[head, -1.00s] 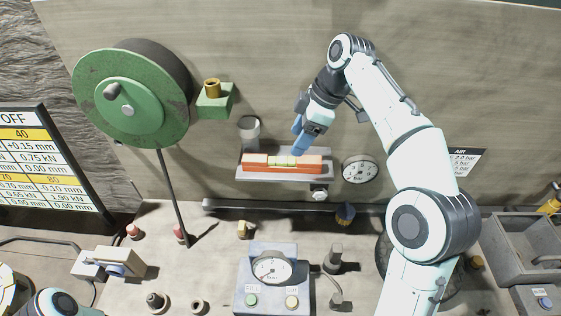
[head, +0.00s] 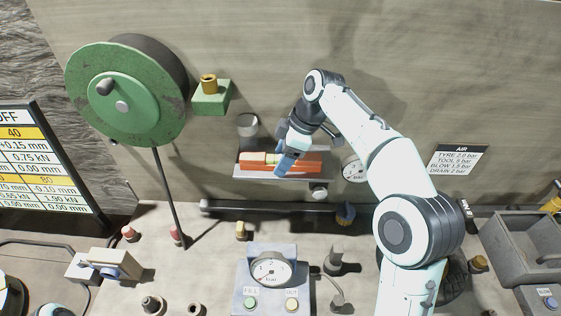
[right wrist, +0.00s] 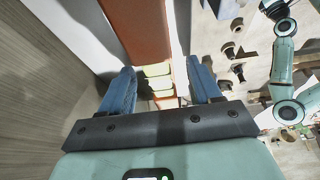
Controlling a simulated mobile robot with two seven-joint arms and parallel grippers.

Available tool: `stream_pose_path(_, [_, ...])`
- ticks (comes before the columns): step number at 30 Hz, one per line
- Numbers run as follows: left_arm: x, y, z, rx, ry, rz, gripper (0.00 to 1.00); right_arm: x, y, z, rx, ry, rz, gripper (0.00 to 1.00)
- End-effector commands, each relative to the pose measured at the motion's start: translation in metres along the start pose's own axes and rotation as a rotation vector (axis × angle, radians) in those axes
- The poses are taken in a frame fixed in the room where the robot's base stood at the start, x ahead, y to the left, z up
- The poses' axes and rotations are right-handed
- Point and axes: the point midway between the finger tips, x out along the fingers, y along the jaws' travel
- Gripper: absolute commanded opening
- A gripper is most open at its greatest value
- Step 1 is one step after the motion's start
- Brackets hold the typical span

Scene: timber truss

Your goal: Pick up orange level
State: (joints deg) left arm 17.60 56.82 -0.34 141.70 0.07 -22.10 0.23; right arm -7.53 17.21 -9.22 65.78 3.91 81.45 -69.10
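The orange level (head: 308,165), a bar with yellow-green vials at its middle, lies on a small grey wall shelf (head: 240,172) in the head view. My right gripper (head: 287,162) is at the level's middle, and its blue fingers hide part of the bar. In the right wrist view the two fingers are apart, and the level (right wrist: 140,30) with its vials (right wrist: 158,82) shows in the gap between them. I cannot tell whether a finger touches it. My left gripper is out of view.
A green reel (head: 125,95) and a green bracket (head: 211,98) are on the wall to the left. A round gauge (head: 353,168) is right of the shelf. A grey pipe (head: 270,209) runs below it. A gauge box (head: 270,272) stands on the bench.

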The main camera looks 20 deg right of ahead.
Motion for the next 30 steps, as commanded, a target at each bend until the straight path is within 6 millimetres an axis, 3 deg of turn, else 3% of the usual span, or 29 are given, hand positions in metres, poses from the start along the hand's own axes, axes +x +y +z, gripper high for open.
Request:
stream_pose_path(1, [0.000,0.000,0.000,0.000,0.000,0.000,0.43,0.000,0.000,0.000,0.000,0.000,0.000,0.48])
stream_pose_path(5, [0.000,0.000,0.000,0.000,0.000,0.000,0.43,0.000,0.000,0.000,0.000,0.000,0.000,0.05])
stream_pose_path(6, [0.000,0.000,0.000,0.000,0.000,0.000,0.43,0.000,0.000,0.000,0.000,0.000,0.000,0.00])
stream_pose_path(19, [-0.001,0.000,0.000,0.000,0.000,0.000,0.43,-0.009,-0.003,-0.004,0.000,0.002,0.003,0.00])
stream_pose_path(30, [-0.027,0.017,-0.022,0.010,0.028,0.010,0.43,-0.064,-0.002,-0.027,-0.002,0.004,0.007,0.00])
